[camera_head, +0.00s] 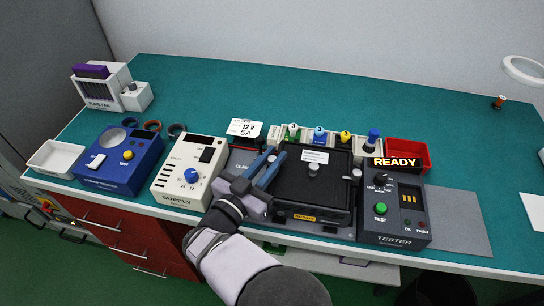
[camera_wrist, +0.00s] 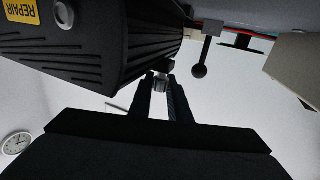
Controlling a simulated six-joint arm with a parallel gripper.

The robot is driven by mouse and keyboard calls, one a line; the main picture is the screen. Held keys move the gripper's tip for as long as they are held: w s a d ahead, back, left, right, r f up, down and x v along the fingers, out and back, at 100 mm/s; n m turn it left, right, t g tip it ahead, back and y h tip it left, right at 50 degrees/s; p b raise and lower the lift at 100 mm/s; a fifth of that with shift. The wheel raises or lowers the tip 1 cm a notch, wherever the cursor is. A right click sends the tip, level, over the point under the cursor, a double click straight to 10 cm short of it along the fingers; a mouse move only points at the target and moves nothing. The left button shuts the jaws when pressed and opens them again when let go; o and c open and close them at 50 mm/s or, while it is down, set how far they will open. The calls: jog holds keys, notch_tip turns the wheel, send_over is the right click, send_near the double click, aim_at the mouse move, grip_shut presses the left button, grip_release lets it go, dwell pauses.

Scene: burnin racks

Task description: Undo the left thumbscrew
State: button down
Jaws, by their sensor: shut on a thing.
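A black unit (camera_head: 330,195) with a white label on top and a yellow label on its front stands mid-bench. It fills the upper left of the wrist view (camera_wrist: 100,40), with a yellow REPAIR label. My gripper (camera_head: 272,162) is at the unit's left side. In the wrist view, my gripper (camera_wrist: 161,86) is shut on a small silvery piece at the unit's edge, which looks like the left thumbscrew (camera_wrist: 160,83). The fingers hide that screw in the head view. A light-coloured knob, apparently the right thumbscrew (camera_head: 356,173), shows at the unit's right side.
The cream supply (camera_head: 178,176) and blue tester (camera_head: 112,165) stand left of my arm. The tester with the READY sign (camera_head: 397,163) is close on the right. Coloured knobs (camera_head: 320,134) line the back of the unit. The green bench behind (camera_head: 300,90) is clear.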

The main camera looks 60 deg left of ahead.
jog(key=shift+n+g+y+b, duration=0.3)
jog(key=shift+n+g+y, duration=1.6)
jog(key=shift+y, duration=0.7)
jog(key=c, duration=1.7)
grip_release()
jog(key=shift+o, duration=0.2)
jog(key=shift+b+v, duration=0.85)
jog(key=shift+v, duration=2.85)
